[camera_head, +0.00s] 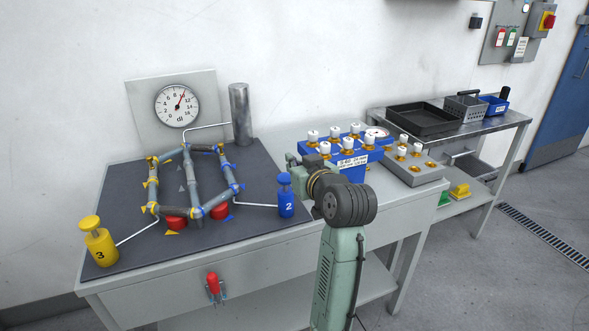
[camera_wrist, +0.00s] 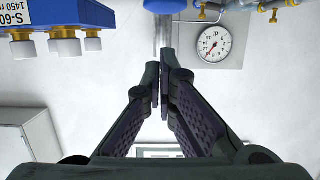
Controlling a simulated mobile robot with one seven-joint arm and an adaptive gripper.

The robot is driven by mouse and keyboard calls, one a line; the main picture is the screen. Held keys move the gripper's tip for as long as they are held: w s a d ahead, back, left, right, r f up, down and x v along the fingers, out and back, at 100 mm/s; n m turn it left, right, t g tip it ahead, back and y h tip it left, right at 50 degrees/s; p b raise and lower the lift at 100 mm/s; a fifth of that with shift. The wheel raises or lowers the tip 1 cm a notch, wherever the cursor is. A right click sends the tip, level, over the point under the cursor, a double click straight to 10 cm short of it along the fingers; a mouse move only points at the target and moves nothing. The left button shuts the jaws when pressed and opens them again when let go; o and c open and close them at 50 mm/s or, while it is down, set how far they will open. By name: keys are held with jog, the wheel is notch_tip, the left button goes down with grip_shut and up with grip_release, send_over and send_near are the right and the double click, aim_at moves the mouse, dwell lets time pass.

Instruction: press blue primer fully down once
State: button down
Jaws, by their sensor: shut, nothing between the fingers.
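The blue primer (camera_head: 286,203), marked 2, stands upright at the right front of the dark mat, with its blue knob raised on a stem. My gripper (camera_head: 294,160) is just above and to the right of the knob in the head view; whether it touches cannot be told. My arm partly hides the fingers there. In the wrist view my fingers (camera_wrist: 165,80) are shut and empty. A blue part (camera_wrist: 165,5), likely the primer, is cut off at the top edge of that view, beyond the fingertips.
A yellow primer (camera_head: 98,245), marked 3, stands at the left front. A pipe frame (camera_head: 191,190) lies between the primers. A gauge panel (camera_head: 206,85) and a metal cylinder (camera_head: 240,115) stand behind. A blue box (camera_head: 375,150) with white-capped fittings is close right of my gripper.

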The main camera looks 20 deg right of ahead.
jog(key=b+v, duration=0.1)
jog(key=v, duration=0.6)
jog(key=shift+f+b, duration=0.3)
jog(key=shift+a, duration=0.1)
